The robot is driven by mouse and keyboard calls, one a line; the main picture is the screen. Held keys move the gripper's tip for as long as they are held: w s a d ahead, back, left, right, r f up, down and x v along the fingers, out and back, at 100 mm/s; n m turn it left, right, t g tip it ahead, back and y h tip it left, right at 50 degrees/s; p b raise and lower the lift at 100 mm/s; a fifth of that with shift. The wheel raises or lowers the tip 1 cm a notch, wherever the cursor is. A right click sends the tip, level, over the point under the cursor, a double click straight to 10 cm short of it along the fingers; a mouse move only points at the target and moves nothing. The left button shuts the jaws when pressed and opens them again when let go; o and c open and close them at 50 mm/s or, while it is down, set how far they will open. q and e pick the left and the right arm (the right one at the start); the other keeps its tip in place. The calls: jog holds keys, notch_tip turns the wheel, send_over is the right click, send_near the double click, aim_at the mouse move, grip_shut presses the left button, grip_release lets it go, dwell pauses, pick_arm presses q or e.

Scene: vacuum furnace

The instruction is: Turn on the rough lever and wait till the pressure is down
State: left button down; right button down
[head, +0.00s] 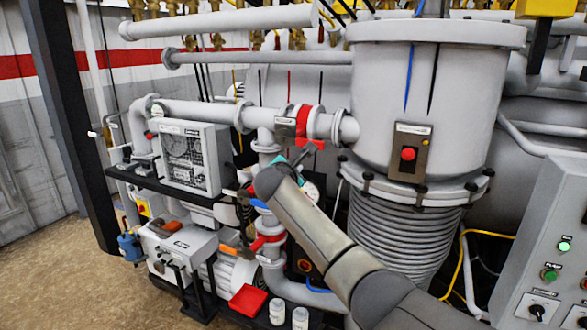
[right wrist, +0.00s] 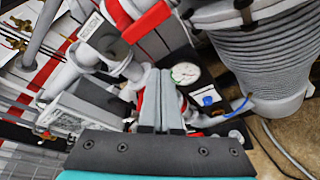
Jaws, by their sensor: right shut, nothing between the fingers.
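A red lever (head: 308,146) is on the pipe valve beside the large grey chamber in the head view, under a red ring. A second red lever (head: 262,241) is on the vertical pipe lower down. I cannot read which label says rough. My right gripper (right wrist: 157,75) is shut and empty among the pipes in the right wrist view; red valve parts (right wrist: 148,18) are above its fingertips and more red shows close beside the fingers. I cannot tell whether it touches a lever. In the head view my forearm hides most of it. My left gripper is not in view.
A round pressure gauge (right wrist: 185,73) is right of the fingers. The ribbed column (head: 405,240) stands at the right, with a control cabinet (head: 545,240) beyond it. A pump instrument box (head: 190,155) is at the left. Pipes crowd the space around the gripper.

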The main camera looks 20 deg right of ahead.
jog(key=shift+s+a+r, duration=0.25)
jog(key=shift+s+a, duration=0.25)
jog(key=shift+a, duration=0.15)
